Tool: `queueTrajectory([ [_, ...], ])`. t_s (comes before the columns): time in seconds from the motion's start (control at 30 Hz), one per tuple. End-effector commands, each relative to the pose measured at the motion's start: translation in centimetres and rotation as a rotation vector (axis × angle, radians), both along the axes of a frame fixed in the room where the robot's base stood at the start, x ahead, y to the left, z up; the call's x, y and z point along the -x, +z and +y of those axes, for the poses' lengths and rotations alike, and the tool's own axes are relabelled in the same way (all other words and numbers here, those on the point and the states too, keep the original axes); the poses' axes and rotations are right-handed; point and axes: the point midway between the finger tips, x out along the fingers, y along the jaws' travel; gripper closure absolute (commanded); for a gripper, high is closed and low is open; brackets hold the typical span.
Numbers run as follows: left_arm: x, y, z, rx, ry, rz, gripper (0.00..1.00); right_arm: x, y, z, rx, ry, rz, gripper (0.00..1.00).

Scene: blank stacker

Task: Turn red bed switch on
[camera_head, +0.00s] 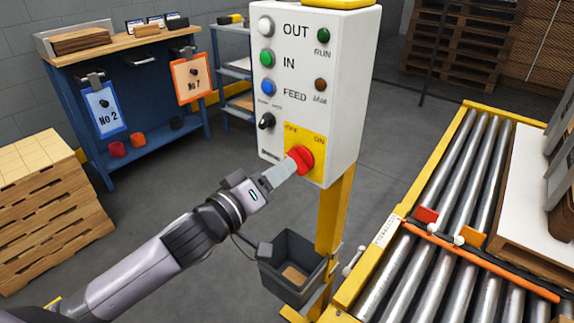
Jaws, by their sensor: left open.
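The red bed switch (301,158) is a red rotary knob on a yellow plate (318,171) at the lower right of a white control box (338,100). The plate has small lettering on both sides above the knob, with "ON" at the right. My left gripper (284,171) reaches in from the lower left, with its pale fingertips at the left side of the knob. It is open, and I cannot tell whether the fingers touch or straddle the knob. The knob's exact angle is hard to read. My right gripper is not in view.
Above the knob are OUT, IN and FEED buttons, a black selector (266,121) and two lamps. The box stands on a yellow post (334,215) with a grey bin (292,268) below. A roller conveyor (400,275) is at right, stacked wood (50,215) at left.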

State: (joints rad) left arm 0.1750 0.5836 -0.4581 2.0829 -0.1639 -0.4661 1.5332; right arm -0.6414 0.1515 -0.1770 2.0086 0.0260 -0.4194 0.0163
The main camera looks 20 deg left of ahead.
Motion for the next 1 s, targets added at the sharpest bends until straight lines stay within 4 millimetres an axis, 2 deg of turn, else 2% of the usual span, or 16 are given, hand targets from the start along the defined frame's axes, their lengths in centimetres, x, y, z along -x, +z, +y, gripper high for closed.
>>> queueTrajectory([
  [0.1,-1.3,0.1,-0.5,0.000,0.000,-0.001,0.57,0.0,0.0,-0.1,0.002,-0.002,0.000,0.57],
  [0.3,-2.6,0.0,-1.0,-0.001,0.000,0.000,0.57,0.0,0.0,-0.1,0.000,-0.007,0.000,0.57],
  [0.67,-2.8,0.0,-1.1,0.000,0.000,0.000,0.57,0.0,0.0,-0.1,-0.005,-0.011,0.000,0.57],
  [0.7,-2.8,0.0,-1.1,0.000,0.000,0.000,0.70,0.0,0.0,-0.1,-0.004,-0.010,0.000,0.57],
  [0.8,-2.8,0.0,-1.1,-0.001,0.000,0.000,1.00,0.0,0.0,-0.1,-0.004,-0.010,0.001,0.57],
  [1.0,-2.8,0.0,-1.0,-0.003,-0.001,0.000,1.00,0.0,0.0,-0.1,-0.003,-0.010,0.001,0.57],
])
